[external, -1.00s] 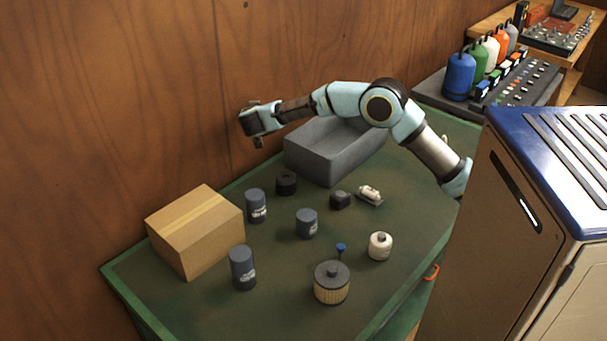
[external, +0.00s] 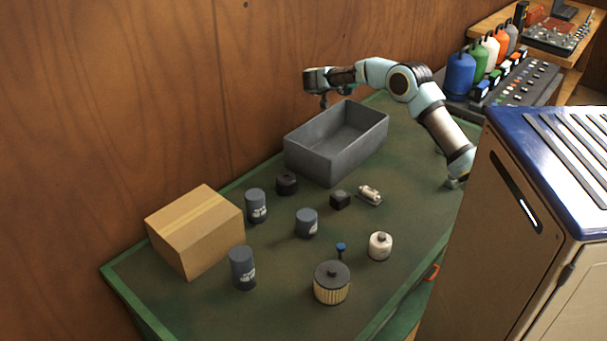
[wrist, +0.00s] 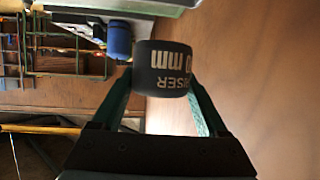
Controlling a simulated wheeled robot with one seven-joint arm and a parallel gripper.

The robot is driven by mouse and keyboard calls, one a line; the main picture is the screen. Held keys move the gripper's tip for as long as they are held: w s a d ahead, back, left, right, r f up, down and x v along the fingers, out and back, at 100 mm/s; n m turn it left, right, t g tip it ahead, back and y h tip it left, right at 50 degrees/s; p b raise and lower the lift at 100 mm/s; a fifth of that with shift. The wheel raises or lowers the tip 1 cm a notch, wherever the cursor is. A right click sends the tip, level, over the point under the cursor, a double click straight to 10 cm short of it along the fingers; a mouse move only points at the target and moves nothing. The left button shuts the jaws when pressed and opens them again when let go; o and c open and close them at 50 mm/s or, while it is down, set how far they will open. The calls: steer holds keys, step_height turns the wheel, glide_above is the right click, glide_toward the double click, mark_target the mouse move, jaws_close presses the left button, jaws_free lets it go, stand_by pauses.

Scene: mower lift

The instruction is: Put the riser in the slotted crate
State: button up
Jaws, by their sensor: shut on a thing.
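My gripper (wrist: 160,100) is shut on the riser (wrist: 162,68), a short black cylinder with pale lettering reading "RISER" and "mm". In the external view my gripper (external: 334,97) is raised above the back left rim of a grey open-topped crate (external: 310,160), close to the wooden wall. The riser is not clearly visible there. The crate stands at the back of the green bench, and the part of its inside that shows looks empty. No slots can be made out on it.
A cardboard box (external: 190,238) stands at the bench's left. Several dark canisters, including one (external: 306,223), a ribbed filter (external: 332,284), a white canister (external: 380,246) and black pieces (external: 286,184) stand in front of the crate. A tall cabinet (external: 520,220) is at right.

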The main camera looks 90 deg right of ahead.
mark_target(338, 140)
steer(key=shift+s+d+f, duration=0.15)
steer(key=shift+s, duration=0.25)
steer(key=shift+s+d+f, duration=0.1)
steer(key=shift+s, duration=0.25)
step_height(338, 140, down, 20)
steer(key=p, duration=0.2)
steer(key=shift+w+f+p, duration=0.15)
steer(key=shift+f+p, duration=0.05)
steer(key=shift+p, duration=0.1)
steer(key=shift+f, duration=0.1)
steer(key=shift+f, duration=0.15)
steer(key=o, duration=1.4)
steer(key=shift+r, duration=0.2)
